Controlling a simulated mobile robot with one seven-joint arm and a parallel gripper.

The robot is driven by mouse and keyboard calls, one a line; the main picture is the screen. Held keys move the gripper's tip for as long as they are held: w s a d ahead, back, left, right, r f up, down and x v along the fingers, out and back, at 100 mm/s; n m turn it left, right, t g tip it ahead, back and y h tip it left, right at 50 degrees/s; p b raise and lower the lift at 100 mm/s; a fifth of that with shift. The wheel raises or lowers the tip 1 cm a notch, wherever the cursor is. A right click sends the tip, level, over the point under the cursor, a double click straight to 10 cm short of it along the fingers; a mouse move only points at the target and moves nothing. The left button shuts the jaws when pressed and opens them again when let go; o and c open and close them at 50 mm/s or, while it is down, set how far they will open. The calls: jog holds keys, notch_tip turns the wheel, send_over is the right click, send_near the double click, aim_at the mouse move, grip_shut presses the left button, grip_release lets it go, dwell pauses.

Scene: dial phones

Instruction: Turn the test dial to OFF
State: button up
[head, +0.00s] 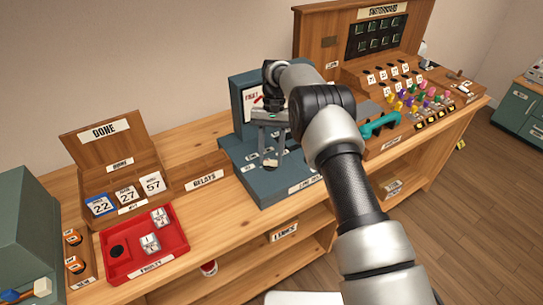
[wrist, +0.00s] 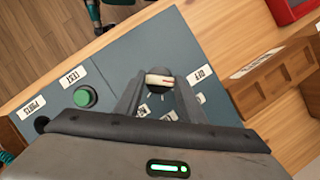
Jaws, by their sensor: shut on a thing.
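The test dial (wrist: 159,79) sits on the blue-grey test set (wrist: 120,62), with a cream bar carrying a red line across its top. In the wrist view the bar lies roughly crosswise, its red line toward the right, on the side of the OFF label (wrist: 198,76). My gripper (wrist: 160,84) reaches down over the dial with a finger on either side, shut on it. In the head view my gripper (head: 270,158) is over the test set (head: 262,192); my arm covers its right part. Other dial labels are partly hidden by the fingers.
A green button (wrist: 86,96) sits left of the dial in the wrist view. In the head view, a red FAULTY tray (head: 130,268) and a wooden DONE box (head: 110,180) stand left; the switchboard (head: 345,30) stands back right. Bare bench lies before the RELAYS sign (head: 205,181).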

jog(key=shift+a+n+h, duration=0.15)
jog(key=shift+n+h, duration=0.45)
jog(key=shift+n, duration=1.1)
jog(key=o, duration=1)
jog(key=shift+o, duration=0.2)
